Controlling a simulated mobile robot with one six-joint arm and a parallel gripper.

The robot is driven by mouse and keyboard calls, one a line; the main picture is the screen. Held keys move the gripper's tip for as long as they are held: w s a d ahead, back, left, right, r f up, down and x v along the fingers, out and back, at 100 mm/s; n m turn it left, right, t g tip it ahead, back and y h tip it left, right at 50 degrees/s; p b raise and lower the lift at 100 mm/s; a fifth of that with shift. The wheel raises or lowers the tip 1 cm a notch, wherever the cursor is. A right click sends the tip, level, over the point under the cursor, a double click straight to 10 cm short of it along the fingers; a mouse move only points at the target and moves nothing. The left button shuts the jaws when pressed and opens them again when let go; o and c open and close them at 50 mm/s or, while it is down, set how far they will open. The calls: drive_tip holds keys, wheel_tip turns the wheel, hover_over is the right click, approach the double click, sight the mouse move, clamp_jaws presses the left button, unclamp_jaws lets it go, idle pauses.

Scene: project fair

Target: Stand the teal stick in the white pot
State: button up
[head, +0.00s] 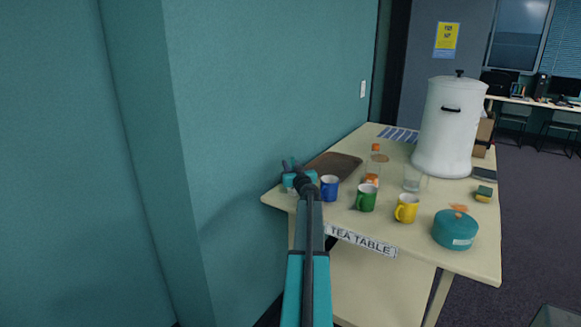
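I see no teal stick that I can tell apart from my own teal arm. The only large white vessel is a tall lidded urn (447,135) at the back right of the tea table, with a black knob and handle. I cannot tell whether it is the white pot. My gripper (290,167) is over the table's left end, near the brown tray and left of the blue mug. It points away from the camera and is small and partly hidden by my wrist, so its opening and any held thing cannot be made out.
The cream table (330,215) holds a blue mug (329,188), a green mug (366,198), a yellow mug (406,209), a bottle (372,170), a brown tray (334,163) and a round teal tin (455,230). A teal wall (250,90) stands close on the left. Carpet is open at right.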

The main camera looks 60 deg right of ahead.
drive_tip(key=shift+r+p, duration=0.15)
drive_tip(key=shift+p, duration=0.15)
drive_tip(key=b+v, duration=0.3)
drive_tip(key=v, duration=0.9)
drive_tip(key=shift+b, duration=0.3)
idle(1.1)
